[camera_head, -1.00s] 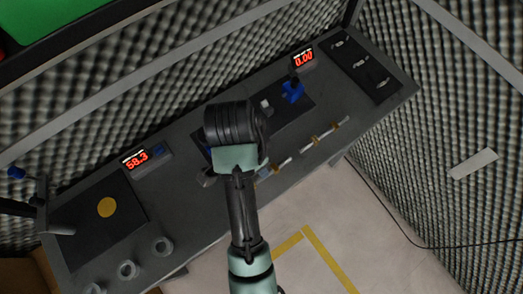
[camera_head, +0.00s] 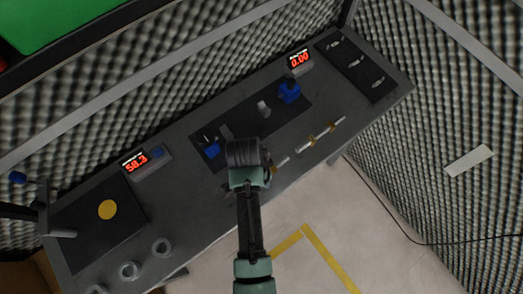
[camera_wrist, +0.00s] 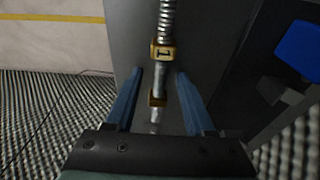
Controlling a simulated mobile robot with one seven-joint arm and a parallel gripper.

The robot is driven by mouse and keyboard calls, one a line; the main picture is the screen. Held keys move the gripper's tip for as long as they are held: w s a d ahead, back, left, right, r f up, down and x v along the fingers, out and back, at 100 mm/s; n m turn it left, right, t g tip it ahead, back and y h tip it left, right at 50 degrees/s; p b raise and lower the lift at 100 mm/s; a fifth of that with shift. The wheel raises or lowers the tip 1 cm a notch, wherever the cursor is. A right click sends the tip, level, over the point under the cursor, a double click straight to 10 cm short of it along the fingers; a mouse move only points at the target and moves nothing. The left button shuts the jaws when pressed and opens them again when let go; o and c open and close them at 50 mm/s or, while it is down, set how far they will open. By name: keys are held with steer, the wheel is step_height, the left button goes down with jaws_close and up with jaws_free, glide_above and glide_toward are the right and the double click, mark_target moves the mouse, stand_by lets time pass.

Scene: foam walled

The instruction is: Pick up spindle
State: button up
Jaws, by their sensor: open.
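A spindle (camera_wrist: 160,80) shows in the wrist view as a silver metal shaft, ribbed at its far end, with yellow-brass collars, one marked 1. It runs lengthwise between the two blue fingers of my gripper (camera_wrist: 160,73). The fingers are open, with a gap on each side of the shaft. In the head view my gripper (camera_head: 250,178) is over the front part of the grey bench. Its fingertips are hidden there by my wrist. A row of silver rods with brass collars (camera_head: 310,142) lies along the front edge, just right of my gripper.
The grey bench (camera_head: 190,195) carries blue fixtures (camera_head: 289,91) on a dark plate and red displays (camera_head: 300,60). Grey rings (camera_head: 129,270) and a yellow disc (camera_head: 107,209) are at the left. A dark tray (camera_head: 357,66) holds small parts at the right. Foam walls (camera_head: 445,110) enclose the bench.

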jaws_close()
stand_by(1.4)
